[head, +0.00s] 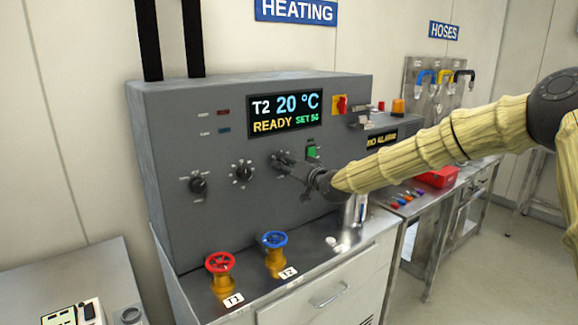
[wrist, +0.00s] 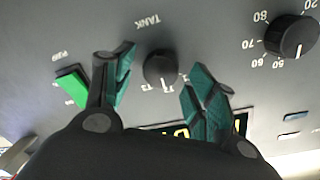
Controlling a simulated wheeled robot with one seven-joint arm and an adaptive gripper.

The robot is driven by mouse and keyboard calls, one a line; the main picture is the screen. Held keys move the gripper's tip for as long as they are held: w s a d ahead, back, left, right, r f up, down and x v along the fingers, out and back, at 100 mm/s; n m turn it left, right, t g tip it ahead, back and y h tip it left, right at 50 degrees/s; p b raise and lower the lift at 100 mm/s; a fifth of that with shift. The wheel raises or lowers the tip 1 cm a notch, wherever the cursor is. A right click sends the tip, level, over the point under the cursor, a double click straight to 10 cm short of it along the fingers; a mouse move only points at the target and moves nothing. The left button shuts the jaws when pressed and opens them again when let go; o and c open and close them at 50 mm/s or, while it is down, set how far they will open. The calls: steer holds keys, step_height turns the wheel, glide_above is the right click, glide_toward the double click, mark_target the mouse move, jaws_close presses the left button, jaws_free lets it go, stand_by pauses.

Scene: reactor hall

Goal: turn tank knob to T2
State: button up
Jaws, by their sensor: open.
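The black tank knob (wrist: 162,70) sits on the grey panel under the word TANK in the wrist view. I cannot tell how deep the fingertips reach. The display (head: 285,112) reads T2, 20 °C, READY.
Two other black knobs (head: 243,172) (head: 198,185) are left of my gripper; a scaled knob (wrist: 291,37) shows in the wrist view. A green switch (wrist: 72,88) is close beside one finger. Red (head: 220,262) and blue (head: 274,240) valve wheels stand on the bench below.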

steer(key=v, duration=1.1)
steer(key=shift+s+d, duration=0.3)
steer(key=shift+d, duration=0.1)
